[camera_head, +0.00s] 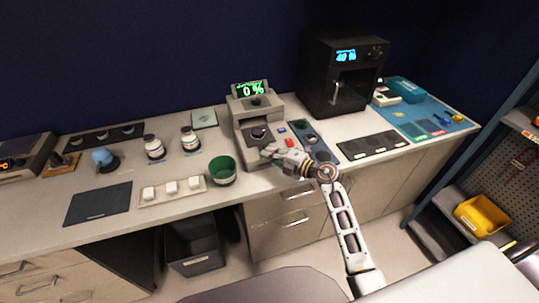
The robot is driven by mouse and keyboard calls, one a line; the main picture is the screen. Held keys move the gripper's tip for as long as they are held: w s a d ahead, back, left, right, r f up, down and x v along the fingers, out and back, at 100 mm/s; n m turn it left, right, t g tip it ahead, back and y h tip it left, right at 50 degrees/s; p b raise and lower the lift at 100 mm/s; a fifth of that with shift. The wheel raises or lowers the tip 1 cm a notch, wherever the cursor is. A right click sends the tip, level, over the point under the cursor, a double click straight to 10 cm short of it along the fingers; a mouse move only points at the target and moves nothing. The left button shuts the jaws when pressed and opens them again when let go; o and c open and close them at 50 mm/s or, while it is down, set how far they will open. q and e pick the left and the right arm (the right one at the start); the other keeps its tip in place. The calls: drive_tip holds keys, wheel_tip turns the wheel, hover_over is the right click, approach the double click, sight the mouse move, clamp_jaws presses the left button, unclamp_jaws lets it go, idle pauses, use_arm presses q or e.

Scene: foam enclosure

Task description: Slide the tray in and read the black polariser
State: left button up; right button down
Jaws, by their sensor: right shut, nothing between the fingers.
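A grey instrument (243,110) stands in the middle of the counter. Its raised display (249,90) shows a green "0 %". On its lower front part sits a dark round piece (258,133); I cannot tell whether this is the black polariser or whether the tray is in. My right gripper (268,153) is shut and empty at the instrument's front, by the front edge of its low deck. I cannot tell whether the fingertips touch it. My left gripper is not in view.
A blue-grey strip (313,142) with dark round spots lies right of the instrument. A green cup (222,171) stands close on the left. A black oven-like box (342,75) is behind right. A white block strip (172,190) and dark mat (98,203) lie front left.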

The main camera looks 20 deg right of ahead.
sight(258, 132)
drive_tip(key=shift+w, duration=0.1)
drive_tip(key=w, duration=1.3)
drive_tip(key=shift+w+a, duration=0.15)
drive_tip(key=shift+a, duration=0.05)
drive_tip(key=shift+w, duration=1)
drive_tip(key=shift+r, duration=0.2)
